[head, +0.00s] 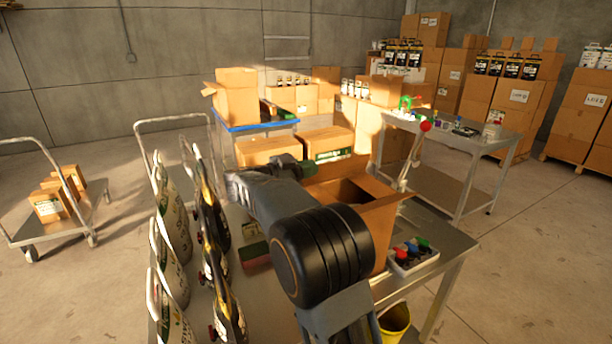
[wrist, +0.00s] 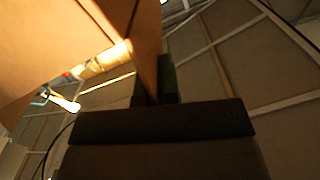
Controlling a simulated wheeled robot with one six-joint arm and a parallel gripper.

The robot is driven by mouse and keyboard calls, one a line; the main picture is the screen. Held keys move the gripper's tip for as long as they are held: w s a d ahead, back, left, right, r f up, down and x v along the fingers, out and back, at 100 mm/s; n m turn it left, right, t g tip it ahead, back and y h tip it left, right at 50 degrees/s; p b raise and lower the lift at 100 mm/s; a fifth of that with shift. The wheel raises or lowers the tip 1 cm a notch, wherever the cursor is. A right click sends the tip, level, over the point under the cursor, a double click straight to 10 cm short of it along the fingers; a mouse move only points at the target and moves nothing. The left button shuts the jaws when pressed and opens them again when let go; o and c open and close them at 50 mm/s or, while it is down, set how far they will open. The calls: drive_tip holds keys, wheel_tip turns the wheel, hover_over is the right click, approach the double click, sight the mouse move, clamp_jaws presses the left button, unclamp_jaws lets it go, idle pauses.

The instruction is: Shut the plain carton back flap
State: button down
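The plain carton (head: 378,232) stands on the near metal table with its top open and its dark inside showing. Its back flap (head: 338,168) stands raised at the far side. Another flap sticks out on the right. My gripper (head: 302,170) is at the far left corner of the carton, beside the back flap. In the wrist view brown cardboard (wrist: 75,35) fills the upper left, and one panel edge runs down to my dark gripper fingers (wrist: 156,85). I cannot tell whether the fingers hold that panel or only lie beside it; the gap between them is hidden.
Upright printed bags (head: 212,235) stand left of my arm. A tray of coloured items (head: 412,254) is right of the carton, and a yellow bucket (head: 394,320) is below. Closed cartons (head: 268,150) stand behind.

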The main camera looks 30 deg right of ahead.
drive_tip(key=shift+s+f+m+b, duration=0.25)
drive_tip(key=shift+s+m+b, duration=0.45)
drive_tip(key=shift+m+b, duration=0.65)
drive_tip(key=shift+s+m, duration=0.1)
drive_tip(key=shift+m, duration=0.15)
drive_tip(key=c, duration=1.8)
unclamp_jaws()
drive_tip(key=o, duration=0.5)
drive_tip(key=shift+c, duration=0.2)
drive_tip(key=a+b, duration=0.1)
drive_tip(key=a, duration=1.3)
drive_tip(key=shift+w, duration=0.4)
